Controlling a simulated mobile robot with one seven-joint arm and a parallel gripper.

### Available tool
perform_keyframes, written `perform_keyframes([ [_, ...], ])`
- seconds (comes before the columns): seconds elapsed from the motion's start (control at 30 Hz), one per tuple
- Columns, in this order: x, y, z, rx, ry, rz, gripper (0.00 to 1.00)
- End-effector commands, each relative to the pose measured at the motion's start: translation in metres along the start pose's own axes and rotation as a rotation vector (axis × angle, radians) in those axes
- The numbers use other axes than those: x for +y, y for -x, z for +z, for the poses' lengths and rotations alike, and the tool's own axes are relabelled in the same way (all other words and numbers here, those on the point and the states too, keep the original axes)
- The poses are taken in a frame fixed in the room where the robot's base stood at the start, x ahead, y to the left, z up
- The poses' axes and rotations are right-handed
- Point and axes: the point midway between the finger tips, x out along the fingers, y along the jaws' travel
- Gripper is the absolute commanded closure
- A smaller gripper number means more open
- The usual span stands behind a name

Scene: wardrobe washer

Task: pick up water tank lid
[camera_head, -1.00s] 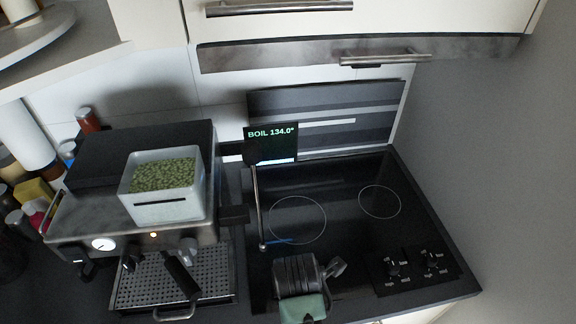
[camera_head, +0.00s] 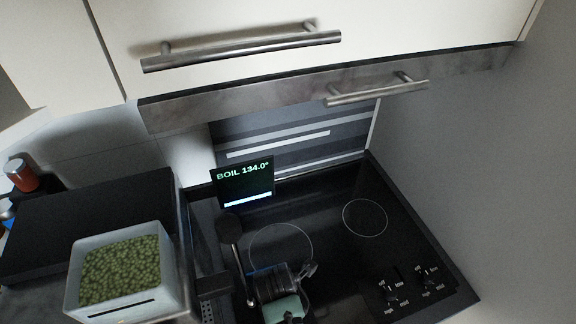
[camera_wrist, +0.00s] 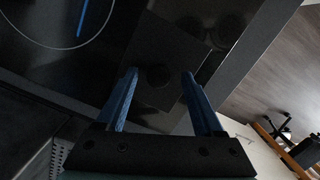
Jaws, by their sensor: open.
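The coffee machine's black flat top (camera_head: 90,218) is at the left in the head view, behind a clear bin of green beans (camera_head: 125,270). I cannot tell for sure which part is the water tank lid; no separate lid edge or handle shows clearly. My gripper (camera_head: 272,272) is over the near part of the black hob, right of the coffee machine and apart from it. In the wrist view its blue fingers (camera_wrist: 161,88) are spread, with nothing held. A dark panel with a round knob (camera_wrist: 158,77) shows beyond and between them.
The hob (camera_head: 345,258) has control knobs (camera_head: 428,275) at its right. Cabinet handles (camera_head: 240,50) overhang above. A red-brown jar (camera_head: 22,175) is at far left.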

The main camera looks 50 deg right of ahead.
Motion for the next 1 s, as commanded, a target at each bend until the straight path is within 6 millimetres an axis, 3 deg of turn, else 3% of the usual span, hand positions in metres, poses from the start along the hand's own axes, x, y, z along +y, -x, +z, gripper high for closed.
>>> perform_keyframes([
  [0.17,0.001,-0.014,0.001,-0.001,-0.001,0.002,0.31],
  [0.4,0.001,-0.016,0.001,-0.001,-0.001,0.002,0.31],
  [0.8,0.001,-0.016,0.000,-0.001,0.000,0.002,1.00],
  [1.0,0.001,-0.015,0.000,-0.001,0.000,0.002,1.00],
])
